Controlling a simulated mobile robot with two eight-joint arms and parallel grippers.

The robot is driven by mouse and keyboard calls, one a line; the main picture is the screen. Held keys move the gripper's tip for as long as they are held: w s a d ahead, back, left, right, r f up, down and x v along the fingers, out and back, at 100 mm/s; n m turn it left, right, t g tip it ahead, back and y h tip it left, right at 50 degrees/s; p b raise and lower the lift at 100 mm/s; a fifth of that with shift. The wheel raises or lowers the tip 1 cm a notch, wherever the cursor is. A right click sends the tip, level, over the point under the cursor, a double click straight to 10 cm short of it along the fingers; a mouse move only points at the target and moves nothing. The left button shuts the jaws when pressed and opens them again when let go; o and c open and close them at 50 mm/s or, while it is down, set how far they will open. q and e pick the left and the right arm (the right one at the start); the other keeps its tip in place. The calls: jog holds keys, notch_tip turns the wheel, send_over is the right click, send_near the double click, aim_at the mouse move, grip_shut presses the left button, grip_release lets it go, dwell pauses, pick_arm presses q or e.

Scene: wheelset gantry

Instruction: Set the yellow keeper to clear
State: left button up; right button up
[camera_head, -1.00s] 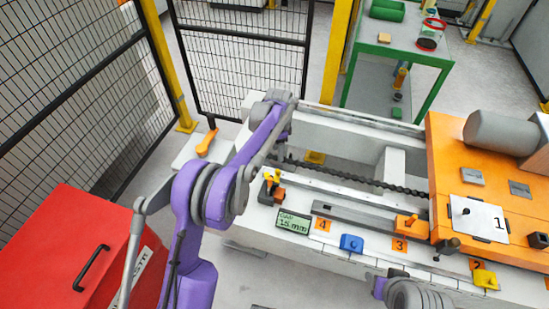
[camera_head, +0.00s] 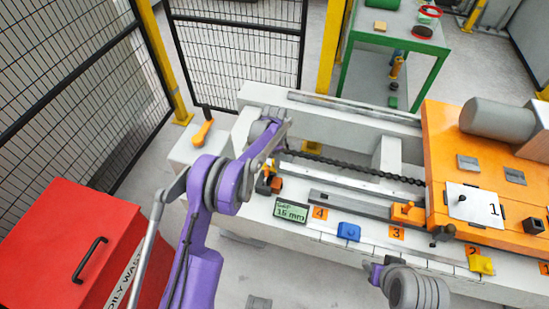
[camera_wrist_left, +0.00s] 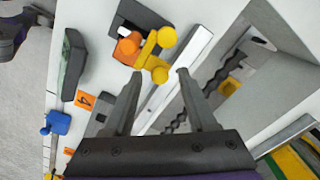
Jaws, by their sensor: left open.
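The yellow keeper (camera_wrist_left: 151,49), with two round yellow knobs, sits in a dark block beside an orange knob (camera_wrist_left: 128,47) in the left wrist view. In the head view the keeper is largely hidden by my left gripper (camera_head: 273,157), and the orange knob shows at its side (camera_head: 276,185). My left gripper is open. In the left wrist view its two fingers (camera_wrist_left: 160,76) are apart and empty, and the keeper's nearer knob appears between and beyond their tips. I cannot tell the remaining distance.
A green "GAP 15 mm" display (camera_head: 292,211) stands beside the keeper. A blue knob (camera_head: 348,231), an orange block (camera_head: 407,213) and a yellow block (camera_head: 481,264) line the white bed's front. A chain (camera_head: 350,167) runs behind. A red bin (camera_head: 65,245) stands left.

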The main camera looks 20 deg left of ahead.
pick_arm(q)
grip_shut()
jog(key=shift+w+n, duration=0.1)
jog(key=shift+n, duration=0.2)
jog(key=w+a+n+b, duration=0.2)
jog(key=a+n+b, duration=0.4)
jog(key=n, duration=1.3)
jog(key=shift+w, duration=0.2)
dwell(0.5)
